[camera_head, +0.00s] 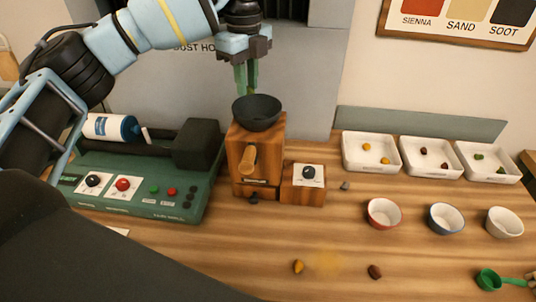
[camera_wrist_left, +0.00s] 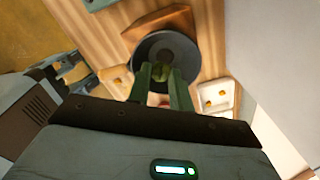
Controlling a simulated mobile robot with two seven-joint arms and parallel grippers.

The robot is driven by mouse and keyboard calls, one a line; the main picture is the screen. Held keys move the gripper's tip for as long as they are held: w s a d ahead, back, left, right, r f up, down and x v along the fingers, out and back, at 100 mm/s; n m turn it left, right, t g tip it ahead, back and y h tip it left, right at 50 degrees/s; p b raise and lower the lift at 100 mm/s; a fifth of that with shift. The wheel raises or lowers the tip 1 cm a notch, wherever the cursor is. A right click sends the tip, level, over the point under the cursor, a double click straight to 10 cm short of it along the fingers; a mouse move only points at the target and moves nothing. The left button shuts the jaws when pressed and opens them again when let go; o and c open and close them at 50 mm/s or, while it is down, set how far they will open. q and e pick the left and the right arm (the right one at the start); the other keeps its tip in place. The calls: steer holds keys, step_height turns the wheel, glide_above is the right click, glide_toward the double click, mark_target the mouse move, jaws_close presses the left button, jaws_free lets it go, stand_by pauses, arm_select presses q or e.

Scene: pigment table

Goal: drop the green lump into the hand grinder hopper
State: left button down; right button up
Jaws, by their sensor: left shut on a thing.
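The hand grinder is a wooden box (camera_head: 257,160) with a crank knob on its front and a dark round hopper (camera_head: 257,113) on top. My left gripper (camera_head: 247,90) is directly above the hopper, pointing down, with its green fingers shut on the green lump. In the left wrist view the green lump (camera_wrist_left: 161,72) sits between the fingertips, with the dark hopper (camera_wrist_left: 190,50) behind and around it. In the head view the fingers mostly hide the lump. My right gripper is not in view.
A green roller machine (camera_head: 140,185) stands left of the grinder. A small wooden knob box (camera_head: 303,195) is on its right. White trays (camera_head: 371,167) with lumps and several bowls (camera_head: 384,222) are farther right. Loose yellow (camera_head: 298,266) and brown (camera_head: 375,272) lumps lie in front.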

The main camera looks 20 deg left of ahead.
arm_select(q)
steer(key=shift+f, duration=1.6)
steer(key=c, duration=1.2)
jaws_free()
steer(key=shift+o, duration=0.2)
steer(key=shift+r, duration=3.9)
